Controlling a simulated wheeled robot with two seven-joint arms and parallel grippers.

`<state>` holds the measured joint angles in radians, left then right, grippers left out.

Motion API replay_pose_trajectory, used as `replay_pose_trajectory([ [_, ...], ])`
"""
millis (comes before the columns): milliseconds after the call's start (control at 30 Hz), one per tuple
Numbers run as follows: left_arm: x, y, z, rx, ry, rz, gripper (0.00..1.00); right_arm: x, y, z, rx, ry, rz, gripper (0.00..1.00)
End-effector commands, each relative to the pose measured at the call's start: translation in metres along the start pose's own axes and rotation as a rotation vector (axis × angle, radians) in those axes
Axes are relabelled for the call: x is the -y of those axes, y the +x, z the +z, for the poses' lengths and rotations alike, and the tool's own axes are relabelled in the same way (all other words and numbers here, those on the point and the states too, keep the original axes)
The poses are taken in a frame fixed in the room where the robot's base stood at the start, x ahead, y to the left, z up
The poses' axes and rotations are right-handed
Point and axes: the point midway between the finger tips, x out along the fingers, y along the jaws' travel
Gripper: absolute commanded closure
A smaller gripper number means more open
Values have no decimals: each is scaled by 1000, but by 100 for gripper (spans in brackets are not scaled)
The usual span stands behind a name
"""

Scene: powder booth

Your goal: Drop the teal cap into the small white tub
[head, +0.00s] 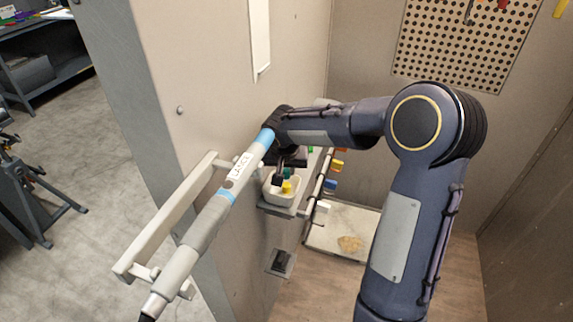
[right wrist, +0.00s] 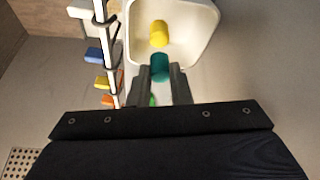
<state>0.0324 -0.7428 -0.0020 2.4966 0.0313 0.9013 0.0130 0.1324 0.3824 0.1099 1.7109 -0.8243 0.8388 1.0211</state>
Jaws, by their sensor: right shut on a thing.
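The teal cap (right wrist: 160,65) is held between the fingertips of my right gripper (right wrist: 161,76) in the right wrist view. In the head view the gripper (head: 281,176) is partly hidden by its own arm, and a bit of teal (head: 291,171) shows beside it. The small white tub (right wrist: 206,48) lies just past the fingertips in the wrist view. In the head view the tub (head: 284,200) sits on a small shelf on the wall, with the gripper at its opening. A yellow cap (right wrist: 159,33) is inside the tub. My left gripper is not in view.
A long spray lance (head: 205,222) on a white bracket stands close left of the tub. A rail (head: 320,180) with coloured clips runs along the tub's right side. A green thing (right wrist: 153,99) shows between the fingers, farther back. A perforated panel (head: 460,45) hangs on the back wall.

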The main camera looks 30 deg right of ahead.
Motion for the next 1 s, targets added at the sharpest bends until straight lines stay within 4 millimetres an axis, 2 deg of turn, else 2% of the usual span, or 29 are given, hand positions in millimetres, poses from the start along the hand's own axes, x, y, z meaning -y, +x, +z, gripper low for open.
replay_pose_trajectory([
  [33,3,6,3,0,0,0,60,0,9,4,2,-1,1,100],
  [133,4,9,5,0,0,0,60,0,15,7,1,0,0,100],
  [433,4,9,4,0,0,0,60,0,17,7,0,0,0,100],
  [467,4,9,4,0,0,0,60,0,17,7,0,0,0,81],
  [633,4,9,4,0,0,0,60,0,17,7,0,0,0,59],
  [1000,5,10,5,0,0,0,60,0,11,7,-2,1,-1,57],
])
